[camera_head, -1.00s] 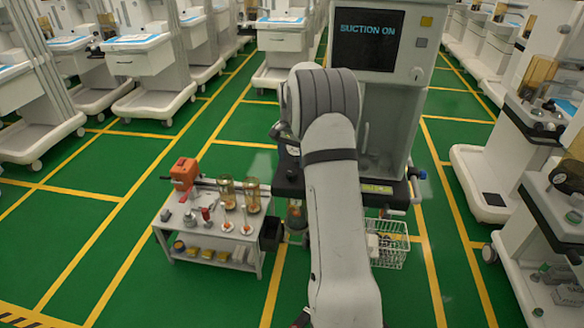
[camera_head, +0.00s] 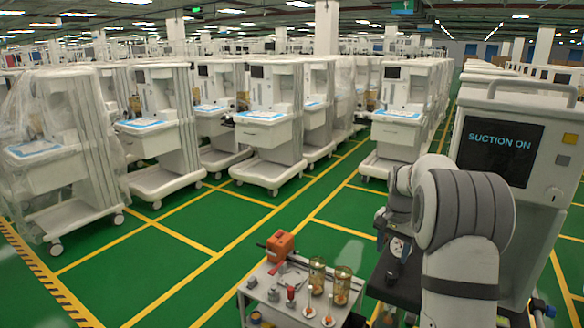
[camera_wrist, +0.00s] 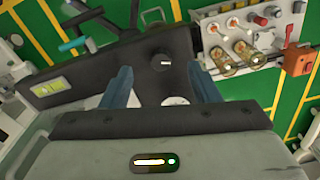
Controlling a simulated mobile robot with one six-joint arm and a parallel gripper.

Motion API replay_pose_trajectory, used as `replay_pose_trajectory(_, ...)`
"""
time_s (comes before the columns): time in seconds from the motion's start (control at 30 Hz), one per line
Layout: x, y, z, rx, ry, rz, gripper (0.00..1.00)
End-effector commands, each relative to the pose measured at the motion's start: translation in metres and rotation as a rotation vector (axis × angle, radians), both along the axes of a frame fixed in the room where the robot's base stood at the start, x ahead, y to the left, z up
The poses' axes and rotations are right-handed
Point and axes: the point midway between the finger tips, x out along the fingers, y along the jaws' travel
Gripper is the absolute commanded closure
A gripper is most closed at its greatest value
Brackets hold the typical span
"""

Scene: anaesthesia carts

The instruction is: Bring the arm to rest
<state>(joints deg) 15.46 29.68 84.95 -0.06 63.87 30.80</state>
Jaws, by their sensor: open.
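My arm (camera_head: 460,255) stands bent at the right of the head view, in front of a white cart (camera_head: 540,95) whose screen (camera_head: 500,145) reads "SUCTION ON". In the wrist view my gripper (camera_wrist: 160,82) is open, with two blue-grey fingers wide apart and nothing between them. Beyond the fingers is the cart's dark panel (camera_wrist: 85,78) with a black knob (camera_wrist: 160,61) and a round pale dial (camera_wrist: 175,101). I cannot tell how far the fingertips are from the panel.
A small grey side table (camera_head: 262,292) stands left of the arm, with an orange device (camera_head: 280,245), amber jars (camera_head: 342,285) and small parts. Rows of white carts (camera_head: 265,115) fill the back, some under clear plastic. Green floor (camera_head: 150,270) with yellow lines is free at the left.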

Motion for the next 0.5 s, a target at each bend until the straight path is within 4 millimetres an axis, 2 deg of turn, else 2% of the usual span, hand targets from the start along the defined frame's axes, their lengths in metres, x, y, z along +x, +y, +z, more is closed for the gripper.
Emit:
replay_pose_trajectory(0.03, -0.014, 0.014, 0.017, -0.006, -0.015, 0.043, 0.45)
replay_pose_trajectory(0.2, -0.071, 0.056, 0.051, -0.020, -0.053, 0.202, 0.45)
replay_pose_trajectory(0.33, -0.118, 0.084, 0.068, -0.033, -0.083, 0.324, 0.45)
replay_pose_trajectory(0.5, -0.186, 0.116, 0.076, -0.053, -0.119, 0.481, 0.45)
